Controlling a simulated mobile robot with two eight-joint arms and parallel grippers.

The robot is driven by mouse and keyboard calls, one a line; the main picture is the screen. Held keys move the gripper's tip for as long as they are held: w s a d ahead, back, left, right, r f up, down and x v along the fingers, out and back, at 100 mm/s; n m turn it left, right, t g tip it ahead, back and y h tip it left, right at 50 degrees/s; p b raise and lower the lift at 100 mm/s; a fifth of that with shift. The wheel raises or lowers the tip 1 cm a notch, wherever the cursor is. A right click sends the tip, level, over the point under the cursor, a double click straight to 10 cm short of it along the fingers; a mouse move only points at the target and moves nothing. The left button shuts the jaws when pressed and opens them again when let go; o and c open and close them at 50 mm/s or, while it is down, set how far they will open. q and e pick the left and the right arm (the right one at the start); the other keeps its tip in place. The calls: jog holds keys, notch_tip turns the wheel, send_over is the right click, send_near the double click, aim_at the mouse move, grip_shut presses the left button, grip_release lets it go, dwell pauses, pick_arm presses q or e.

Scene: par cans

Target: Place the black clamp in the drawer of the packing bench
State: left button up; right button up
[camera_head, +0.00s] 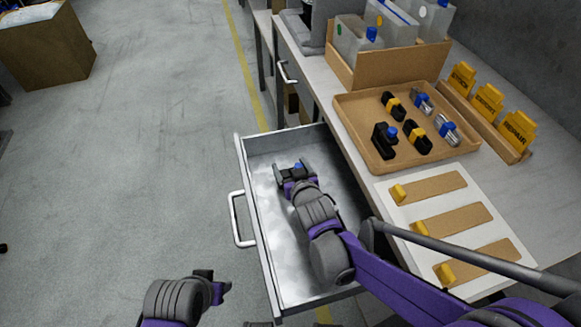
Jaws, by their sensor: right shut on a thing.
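The drawer (262,240) of the packing bench (352,165) is pulled open, and its bare grey inside shows. My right gripper (294,170) is down in the drawer's far part, shut on a small dark thing with a blue part (298,166). It looks like a black clamp, mostly hidden by the fingers. Whether it touches the drawer floor cannot be told. My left gripper (219,283) is at the bottom, outside the drawer and left of it; its jaw opening is unclear. Another black clamp (383,141) with a blue part lies in the brown tray (370,158).
The tray also holds black-and-yellow clamps (417,137) and silver ones with blue parts (447,131). A white board (408,224) with brown strips, yellow signs (487,101) and a box of containers (385,68) stand on the bench. The drawer handle (237,222) juts left over clear floor.

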jog(key=o, duration=1.3)
jog(key=shift+f, duration=0.1)
jog(key=shift+s+r, duration=0.15)
jog(key=shift+r, duration=0.15)
jog(key=p+v, duration=0.3)
jog(key=v, duration=0.8)
jog(key=shift+s+d+r, duration=0.1)
jog(key=shift+s+d, duration=0.05)
jog(key=shift+s, duration=0.25)
